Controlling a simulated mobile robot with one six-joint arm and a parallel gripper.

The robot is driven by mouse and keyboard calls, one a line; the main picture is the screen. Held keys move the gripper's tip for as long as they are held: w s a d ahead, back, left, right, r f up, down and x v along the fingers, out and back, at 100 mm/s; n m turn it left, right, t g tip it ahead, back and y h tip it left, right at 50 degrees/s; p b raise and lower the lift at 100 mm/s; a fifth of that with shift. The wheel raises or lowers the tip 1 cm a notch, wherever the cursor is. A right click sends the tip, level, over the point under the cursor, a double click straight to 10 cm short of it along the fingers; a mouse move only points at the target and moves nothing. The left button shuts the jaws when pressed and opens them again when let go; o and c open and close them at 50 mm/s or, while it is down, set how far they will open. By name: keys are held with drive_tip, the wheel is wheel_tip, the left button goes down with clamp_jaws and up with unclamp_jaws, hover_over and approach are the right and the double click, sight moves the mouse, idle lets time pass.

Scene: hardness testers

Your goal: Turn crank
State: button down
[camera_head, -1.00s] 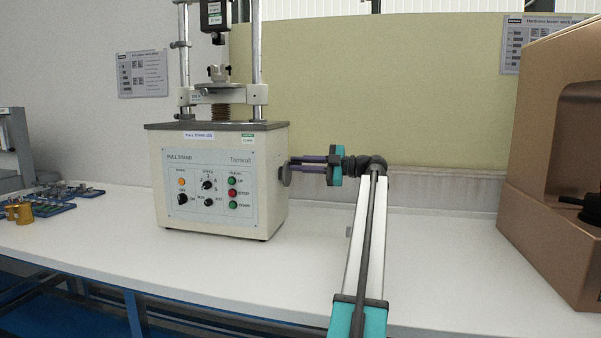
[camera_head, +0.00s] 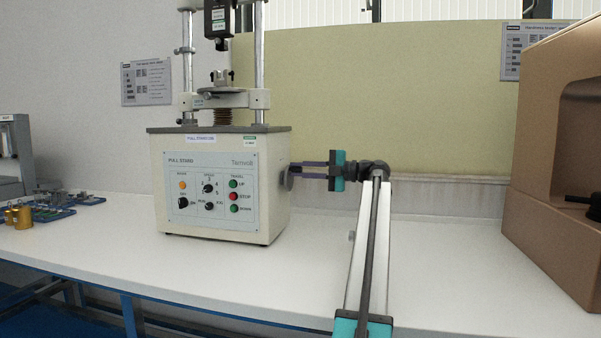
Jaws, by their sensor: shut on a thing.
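The pull stand (camera_head: 215,190) is a cream box with a grey top, a control panel and two upright columns. It stands on the white bench at the left of the middle. The crank (camera_head: 286,178) is a small grey disc on the box's right side. My gripper (camera_head: 292,171) reaches in from the right with its dark fingers shut on the crank. The fingertips partly cover the crank, and its handle cannot be made out.
A large brown machine (camera_head: 558,170) stands at the right end of the bench (camera_head: 440,260). Brass pieces (camera_head: 18,216) and blue trays (camera_head: 55,212) lie at the left.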

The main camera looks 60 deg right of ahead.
drive_tip(key=c, duration=1.7)
unclamp_jaws()
drive_tip(key=shift+o, duration=0.2)
drive_tip(key=shift+s, duration=0.15)
drive_tip(key=p+v, duration=0.4)
drive_tip(key=v, duration=0.9)
drive_tip(key=shift+s, duration=0.25)
drive_tip(key=shift+d+r, duration=0.1)
